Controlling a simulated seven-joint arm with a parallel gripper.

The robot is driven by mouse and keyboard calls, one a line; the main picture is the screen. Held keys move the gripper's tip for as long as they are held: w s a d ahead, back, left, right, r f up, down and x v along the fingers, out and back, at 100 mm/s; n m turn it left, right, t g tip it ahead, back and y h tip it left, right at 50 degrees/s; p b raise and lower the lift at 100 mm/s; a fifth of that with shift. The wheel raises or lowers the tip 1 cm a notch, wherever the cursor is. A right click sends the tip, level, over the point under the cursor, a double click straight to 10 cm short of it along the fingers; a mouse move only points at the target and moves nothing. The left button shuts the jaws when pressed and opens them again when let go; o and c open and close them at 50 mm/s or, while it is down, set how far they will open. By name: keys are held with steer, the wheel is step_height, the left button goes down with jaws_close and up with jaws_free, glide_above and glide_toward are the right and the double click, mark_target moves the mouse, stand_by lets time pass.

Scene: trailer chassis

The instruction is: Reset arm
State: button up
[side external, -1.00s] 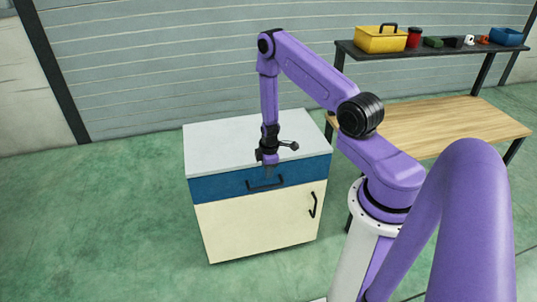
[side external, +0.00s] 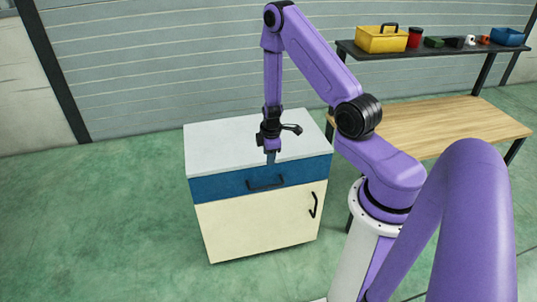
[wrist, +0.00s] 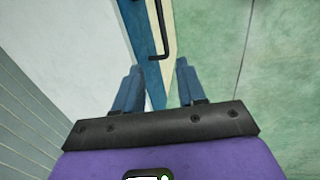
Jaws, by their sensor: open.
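My gripper (side external: 271,158) is open and empty, pointing down in front of the upper edge of the cabinet. In the side view it is above the black handle of the blue drawer (side external: 225,188) and apart from it. The drawer looks shut. In the wrist view my gripper's two blue-grey fingers (wrist: 158,70) stand apart, with the black drawer handle (wrist: 155,35) beyond them and nothing between them.
The cabinet has a white top (side external: 225,145) that is bare, and a cream door (side external: 250,225) that looks shut. A wooden workbench (side external: 450,125) stands at right, with a dark shelf holding a yellow toolbox (side external: 381,40) and several small items. Green floor is clear at left.

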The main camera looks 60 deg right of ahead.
steer(key=s+a+r+n+y, duration=0.1)
steer(key=a+r, duration=0.6)
steer(key=a, duration=0.3)
steer(key=s+a+r+n+y, duration=0.1)
steer(key=a+r+y, duration=0.1)
steer(key=a+r, duration=0.65)
steer(key=s+a+r, duration=0.2)
steer(key=s+r, duration=0.1)
steer(key=s, duration=0.4)
steer(key=s+a+r+n+g, duration=0.1)
steer(key=s+r, duration=0.3)
steer(key=s, duration=0.3)
steer(key=s+a+r+h, duration=0.1)
steer(key=s+a+r, duration=0.1)
steer(key=s+r, duration=0.2)
steer(key=s, duration=0.3)
steer(key=shift+s+a+n, duration=0.35)
steer(key=shift+s+n, duration=0.05)
